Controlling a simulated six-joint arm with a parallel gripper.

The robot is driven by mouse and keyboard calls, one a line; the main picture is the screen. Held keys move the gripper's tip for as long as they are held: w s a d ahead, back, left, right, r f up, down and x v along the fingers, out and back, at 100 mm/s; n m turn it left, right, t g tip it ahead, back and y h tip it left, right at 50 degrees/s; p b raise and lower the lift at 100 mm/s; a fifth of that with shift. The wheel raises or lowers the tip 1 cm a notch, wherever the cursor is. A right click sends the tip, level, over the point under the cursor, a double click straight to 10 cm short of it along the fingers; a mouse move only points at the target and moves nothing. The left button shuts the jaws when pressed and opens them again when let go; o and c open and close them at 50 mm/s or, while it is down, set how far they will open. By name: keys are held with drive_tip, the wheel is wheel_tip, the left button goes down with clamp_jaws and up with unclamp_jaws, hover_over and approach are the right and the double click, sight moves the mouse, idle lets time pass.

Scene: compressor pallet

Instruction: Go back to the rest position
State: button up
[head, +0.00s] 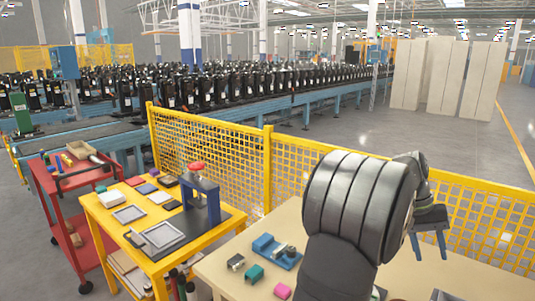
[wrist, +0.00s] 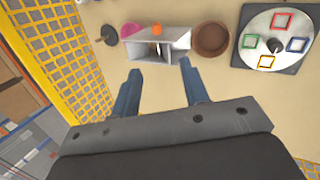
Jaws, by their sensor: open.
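My gripper (head: 430,246) is raised above the beige table (head: 228,268) on the right of the head view, with its two blue fingers pointing down. In the wrist view my gripper (wrist: 160,88) shows its fingers spread apart with nothing between them. It is open and empty, clear of the objects on the table. My own arm hides much of the table in the head view.
The wrist view shows a grey box (wrist: 152,47), a brown bowl (wrist: 211,39) and a round plate with coloured frames (wrist: 274,40). A yellow mesh fence (head: 340,180) runs behind the table. A yellow workbench (head: 165,262) and a red cart (head: 75,195) stand left.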

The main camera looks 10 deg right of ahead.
drive_tip(key=x, duration=0.5)
drive_tip(key=s+x, duration=0.1)
drive_tip(key=x, duration=0.5)
drive_tip(key=d+x, duration=0.1)
drive_tip(key=x, duration=0.4)
drive_tip(key=shift+s+d, duration=0.1)
drive_tip(key=shift+s, duration=0.2)
drive_tip(key=shift+s+d+r+t+y, duration=0.1)
drive_tip(key=shift+d+r+t+y, duration=0.05)
drive_tip(key=shift+t+y, duration=0.15)
